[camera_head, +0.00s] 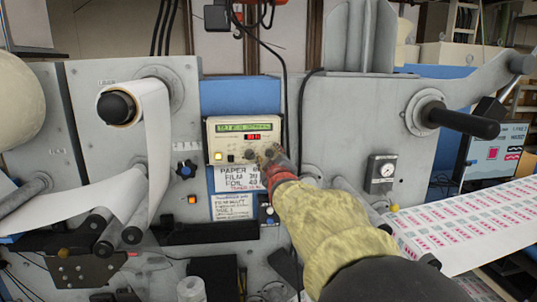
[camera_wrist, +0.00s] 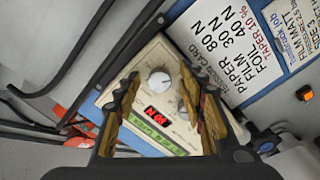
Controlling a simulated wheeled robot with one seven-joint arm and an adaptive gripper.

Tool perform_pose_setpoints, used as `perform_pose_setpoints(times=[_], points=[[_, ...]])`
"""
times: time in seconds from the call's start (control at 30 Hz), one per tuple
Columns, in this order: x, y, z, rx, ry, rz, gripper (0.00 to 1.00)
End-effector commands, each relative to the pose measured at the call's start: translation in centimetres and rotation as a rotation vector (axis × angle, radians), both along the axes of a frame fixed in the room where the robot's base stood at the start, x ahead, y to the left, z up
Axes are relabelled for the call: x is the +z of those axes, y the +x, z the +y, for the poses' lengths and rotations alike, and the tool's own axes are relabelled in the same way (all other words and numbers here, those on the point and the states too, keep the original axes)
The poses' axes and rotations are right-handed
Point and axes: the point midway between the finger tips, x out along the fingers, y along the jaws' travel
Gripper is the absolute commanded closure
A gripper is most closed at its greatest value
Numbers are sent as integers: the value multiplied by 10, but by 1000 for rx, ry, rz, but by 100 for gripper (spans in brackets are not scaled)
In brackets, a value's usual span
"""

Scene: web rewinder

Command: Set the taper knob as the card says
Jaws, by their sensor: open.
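The cream control panel (camera_head: 213,133) has a green text display (camera_head: 244,127), a red number display and knobs. In the wrist view, a large white knob (camera_wrist: 159,80) lies between the fingertips of my open gripper (camera_wrist: 160,82), with no clear contact. A second knob (camera_wrist: 183,106) is partly behind the right-hand finger. The knob labels are too small to read. My gripper (camera_head: 268,157) covers the panel's right part in the head view. The card (camera_wrist: 237,42) below reads PAPER 80 N, FILM 30 N, FOIL 40 N, TAPER 10 %.
A job card (camera_head: 232,206) mentioning film matt hangs below. A lit orange button (camera_head: 192,200) and a dark blue knob (camera_head: 186,169) sit left of the cards. A dark cable (camera_head: 284,100) hangs beside the panel. Rollers stand at both sides, with printed web (camera_head: 470,225) at right.

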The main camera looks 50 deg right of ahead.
Motion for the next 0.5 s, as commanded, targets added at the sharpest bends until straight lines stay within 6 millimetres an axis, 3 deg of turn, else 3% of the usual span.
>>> perform_pose_setpoints(times=[0.27, 0.5], points=[[0, 1, -1, 0, 1, -1, 60], [0, 1, -1, 0, 1, -1, 73]])
